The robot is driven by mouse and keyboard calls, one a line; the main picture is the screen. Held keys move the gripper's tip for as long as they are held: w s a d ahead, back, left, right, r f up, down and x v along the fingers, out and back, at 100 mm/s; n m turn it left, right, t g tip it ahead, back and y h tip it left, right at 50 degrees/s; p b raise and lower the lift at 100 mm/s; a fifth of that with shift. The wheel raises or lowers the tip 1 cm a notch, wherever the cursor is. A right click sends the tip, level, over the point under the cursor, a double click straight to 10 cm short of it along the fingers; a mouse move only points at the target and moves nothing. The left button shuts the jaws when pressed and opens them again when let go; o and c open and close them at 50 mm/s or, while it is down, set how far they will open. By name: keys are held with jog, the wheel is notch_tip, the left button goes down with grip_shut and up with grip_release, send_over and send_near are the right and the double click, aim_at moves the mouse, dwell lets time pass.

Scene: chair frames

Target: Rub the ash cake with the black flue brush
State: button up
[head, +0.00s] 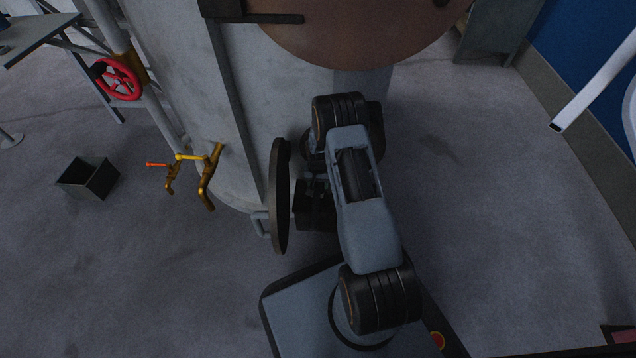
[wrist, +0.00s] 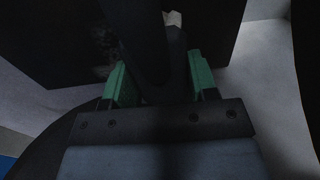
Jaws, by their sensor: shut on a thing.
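In the wrist view my gripper (wrist: 160,86) shows two green fingertips, shut on a dark shaft, which I take to be the black flue brush (wrist: 148,45). The brush runs up between the fingers in front of a dark flat surface. A faint grey mottled patch (wrist: 104,44) shows on that surface, left of the brush; it looks like the ash cake. Shadow hides whether the brush touches it. A small pale bit (wrist: 173,18) shows just right of the brush at the top. In the head view my arm hides the brush and the ash cake.
A large grey boiler (head: 180,80) stands ahead, with a round dark door (head: 280,195) swung out just left of my arm. Brass taps (head: 208,180) and a red handwheel (head: 119,79) are farther left. A black open box (head: 88,178) sits on the floor.

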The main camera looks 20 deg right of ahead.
jog(key=shift+f, duration=1)
dwell(0.4)
jog(key=shift+s+d, duration=0.35)
jog(key=shift+d, duration=0.25)
jog(key=shift+s+d, duration=0.3)
jog(key=shift+d, duration=0.25)
jog(key=shift+s+d, duration=0.35)
jog(key=shift+d, duration=0.2)
jog(key=shift+s+d, duration=0.35)
jog(key=shift+d, duration=0.2)
jog(key=shift+s+d+p, duration=0.15)
jog(key=shift+s+d, duration=0.2)
jog(key=shift+d, duration=0.25)
jog(key=shift+s+d+p, duration=0.15)
jog(key=shift+s+d, duration=0.15)
jog(key=shift+d, duration=0.25)
jog(key=shift+d, duration=0.15)
